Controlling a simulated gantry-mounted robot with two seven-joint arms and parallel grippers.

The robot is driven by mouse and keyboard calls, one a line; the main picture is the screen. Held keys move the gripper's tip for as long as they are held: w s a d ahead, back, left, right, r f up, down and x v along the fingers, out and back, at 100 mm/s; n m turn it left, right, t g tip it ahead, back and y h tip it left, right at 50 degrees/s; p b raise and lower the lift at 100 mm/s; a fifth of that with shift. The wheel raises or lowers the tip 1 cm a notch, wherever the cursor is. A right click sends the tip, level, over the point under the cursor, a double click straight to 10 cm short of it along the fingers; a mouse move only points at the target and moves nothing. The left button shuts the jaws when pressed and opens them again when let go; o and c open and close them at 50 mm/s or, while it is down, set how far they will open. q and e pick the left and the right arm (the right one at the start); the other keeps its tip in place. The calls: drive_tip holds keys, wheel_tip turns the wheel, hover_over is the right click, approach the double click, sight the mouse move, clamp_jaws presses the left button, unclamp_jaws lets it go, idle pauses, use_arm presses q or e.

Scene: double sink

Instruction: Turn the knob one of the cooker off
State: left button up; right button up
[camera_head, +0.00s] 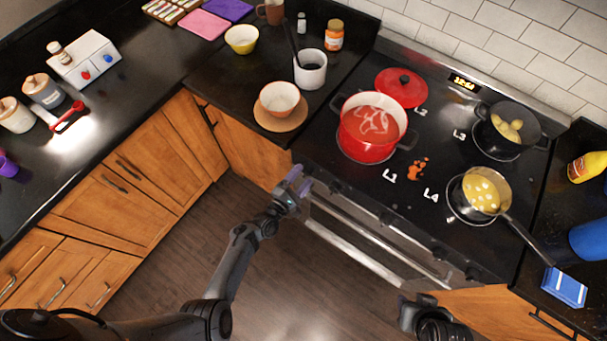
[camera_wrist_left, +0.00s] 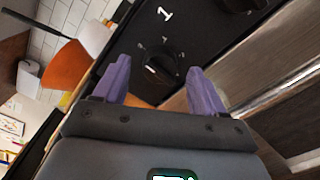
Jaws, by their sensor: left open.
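The cooker (camera_head: 440,150) has a black top and a row of dark knobs along its front edge. My left gripper (camera_head: 297,182) is open, with purple fingers, at the left end of this front edge. In the left wrist view, a round black knob (camera_wrist_left: 160,68) with a white mark appears between and beyond the gripper's fingers (camera_wrist_left: 158,85). A white numeral 1 is printed on the panel above it. I cannot tell whether the fingers touch the knob. Another knob (camera_wrist_left: 240,3) is cut off at the top. My right gripper (camera_head: 420,313) is low in the head view, its fingers unclear.
A red pot (camera_head: 368,145), a dark pot (camera_head: 503,142) and a pan (camera_head: 470,215) stand on the cooker. A red lid (camera_head: 401,88) lies behind the red pot. A handle bar (camera_head: 355,248) runs below the knobs. The floor (camera_head: 290,270) in front is clear.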

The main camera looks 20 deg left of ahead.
use_arm(q)
drive_tip(key=p+v, duration=0.1)
drive_tip(key=v, duration=0.8)
drive_tip(key=shift+s, duration=0.15)
